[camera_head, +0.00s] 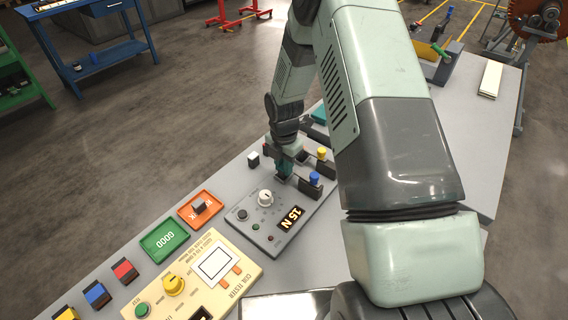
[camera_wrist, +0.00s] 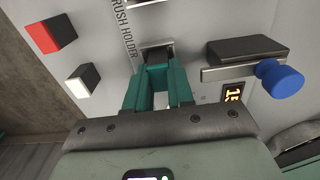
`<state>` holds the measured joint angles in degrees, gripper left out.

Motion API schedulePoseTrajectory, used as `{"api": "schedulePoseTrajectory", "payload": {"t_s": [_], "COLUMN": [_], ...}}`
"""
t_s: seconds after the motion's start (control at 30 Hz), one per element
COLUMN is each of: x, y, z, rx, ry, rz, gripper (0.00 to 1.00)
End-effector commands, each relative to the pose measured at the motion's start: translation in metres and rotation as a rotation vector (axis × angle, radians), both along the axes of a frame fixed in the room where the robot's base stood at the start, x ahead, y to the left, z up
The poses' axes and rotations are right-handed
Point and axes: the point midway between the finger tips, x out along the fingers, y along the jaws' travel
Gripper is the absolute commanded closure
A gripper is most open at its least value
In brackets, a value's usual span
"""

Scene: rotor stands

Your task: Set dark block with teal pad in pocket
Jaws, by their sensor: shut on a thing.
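My gripper (camera_wrist: 160,72), with teal fingers, is shut on a dark block (camera_wrist: 157,55) at its fingertips. The fingers hide much of the block, and I cannot make out its teal pad. The block is at a brush holder on the grey tester panel (camera_wrist: 205,25), beside the printed words BRUSH HOLDER. The pocket is hidden behind the block and fingers, so I cannot tell how deep the block sits. In the head view my gripper (camera_head: 284,165) points down at the left holder on the grey tester (camera_head: 262,228).
A blue knob (camera_wrist: 280,80) stands on a second holder beside my gripper; a yellow knob (camera_head: 322,153) is near. A white-faced block (camera_wrist: 83,80) and a red-faced block (camera_wrist: 50,34) lie left. Green (camera_head: 163,240) and orange (camera_head: 187,222) trays and a cream tester (camera_head: 235,285) stand nearby.

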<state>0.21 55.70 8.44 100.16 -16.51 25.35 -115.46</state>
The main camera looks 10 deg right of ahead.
Motion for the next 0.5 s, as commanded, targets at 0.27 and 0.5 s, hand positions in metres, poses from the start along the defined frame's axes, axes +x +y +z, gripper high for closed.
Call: {"api": "schedulePoseTrajectory", "payload": {"t_s": [0.27,0.5], "x": [0.0002,0.0002], "y": [-0.0001,-0.0001], "z": [0.0003,0.0003], "rx": [0.0,0.0], "ry": [0.0,0.0], "rz": [0.0,0.0], "gripper": [0.7,0.48]}}
